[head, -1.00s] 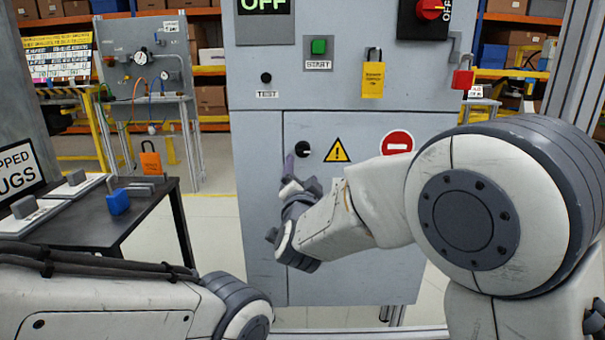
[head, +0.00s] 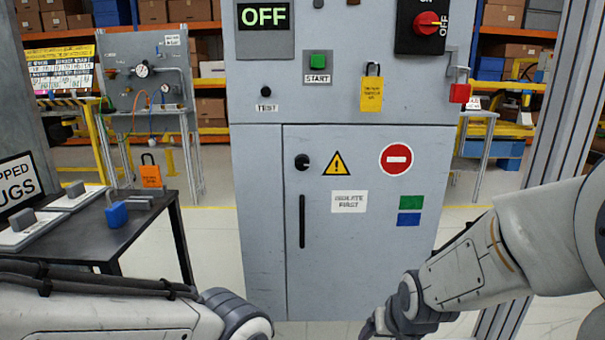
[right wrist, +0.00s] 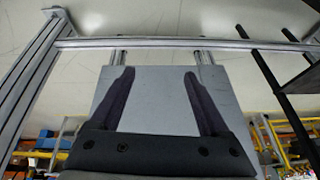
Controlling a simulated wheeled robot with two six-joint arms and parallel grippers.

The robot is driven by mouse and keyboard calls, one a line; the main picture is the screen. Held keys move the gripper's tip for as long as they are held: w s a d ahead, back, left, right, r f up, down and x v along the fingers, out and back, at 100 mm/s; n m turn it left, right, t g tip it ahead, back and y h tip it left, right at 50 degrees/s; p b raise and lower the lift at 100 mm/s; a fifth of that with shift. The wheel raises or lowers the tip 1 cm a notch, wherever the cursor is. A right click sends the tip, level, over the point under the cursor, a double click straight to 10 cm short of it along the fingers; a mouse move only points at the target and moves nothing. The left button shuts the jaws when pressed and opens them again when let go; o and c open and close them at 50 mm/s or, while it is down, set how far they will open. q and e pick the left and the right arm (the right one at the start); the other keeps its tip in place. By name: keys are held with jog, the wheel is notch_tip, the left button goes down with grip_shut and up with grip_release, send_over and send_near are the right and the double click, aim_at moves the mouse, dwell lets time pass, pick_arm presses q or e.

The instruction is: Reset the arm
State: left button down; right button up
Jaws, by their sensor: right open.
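A dark table (head: 140,225) with a blue padlock (head: 117,213) stands at the left. A metal frame post (head: 555,110) rises at the right. Floor is free beside the cabinet.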

jog(key=s+d+f+g, duration=0.2)
jog(key=s+d, duration=0.1)
jog(key=s, duration=0.4)
jog(key=s+a+r+n+g, duration=0.1)
jog(key=s+a+r+n, duration=0.25)
jog(key=s+a, duration=0.3)
jog(key=s+a+r+n+g, duration=0.2)
jog(key=s+a+n, duration=0.3)
jog(key=s+a, duration=0.15)
notch_tip(320, 180, up, 37)
jog(key=p, duration=3.6)
jog(key=shift+a+p, duration=0.35)
jog(key=shift+a, duration=0.05)
jog(key=shift+m, duration=0.25)
